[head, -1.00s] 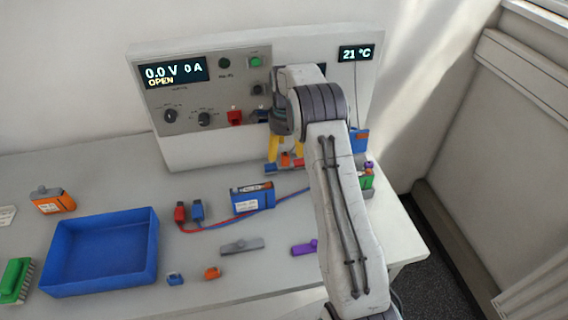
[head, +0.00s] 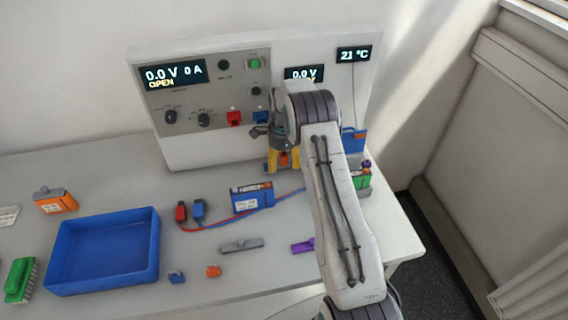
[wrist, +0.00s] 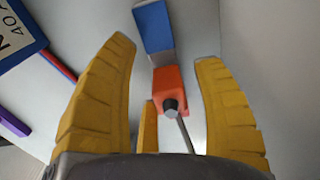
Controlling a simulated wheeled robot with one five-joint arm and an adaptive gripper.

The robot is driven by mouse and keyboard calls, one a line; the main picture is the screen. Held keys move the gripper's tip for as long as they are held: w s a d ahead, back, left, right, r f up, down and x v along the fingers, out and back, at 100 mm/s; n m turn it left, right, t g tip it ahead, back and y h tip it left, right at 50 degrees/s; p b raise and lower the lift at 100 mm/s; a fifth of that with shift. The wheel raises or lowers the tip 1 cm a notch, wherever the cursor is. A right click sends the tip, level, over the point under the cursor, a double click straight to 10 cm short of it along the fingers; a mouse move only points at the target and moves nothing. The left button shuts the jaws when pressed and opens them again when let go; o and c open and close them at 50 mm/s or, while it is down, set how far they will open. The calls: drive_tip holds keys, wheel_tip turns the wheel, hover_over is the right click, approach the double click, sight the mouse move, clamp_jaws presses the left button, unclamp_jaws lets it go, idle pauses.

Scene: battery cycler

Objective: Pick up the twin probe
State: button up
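An orange block (wrist: 172,88) with a dark knob and a thin grey rod or cable lies between my fingers in the wrist view. A blue block (wrist: 154,27) adjoins its far side. This looks like the twin probe, but I cannot be sure. In the head view the orange part (head: 285,160) shows between the yellow fingers, mostly hidden by my gripper. My gripper (wrist: 165,53) is open around the orange block, with a gap on both sides. In the head view my gripper (head: 284,163) is low over the bench, in front of the cycler panel.
The cycler panel (head: 185,140) stands close behind my gripper. A blue tray (head: 150,225), a grey part (head: 241,245) and a purple part (head: 303,247) lie nearer the front.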

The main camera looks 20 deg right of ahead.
sight(283, 156)
clamp_jaws()
idle(0.4)
drive_tip(key=shift+s+r, duration=0.1)
drive_tip(key=shift+r, duration=0.05)
drive_tip(key=shift+s+r+b, duration=0.1)
drive_tip(key=shift+r+b, duration=0.05)
drive_tip(key=shift+b, duration=0.35)
wheel_tip(283, 156, up, 11)
drive_tip(key=shift+r+b, duration=0.1)
drive_tip(key=shift+b, duration=0.5)
drive_tip(key=s+a+b, duration=0.2)
drive_tip(key=s+b, duration=0.1)
drive_tip(key=s, duration=0.6)
drive_tip(key=s+a+b, duration=0.2)
drive_tip(key=s+b, duration=0.2)
drive_tip(key=s, duration=0.6)
drive_tip(key=shift+s, duration=0.1)
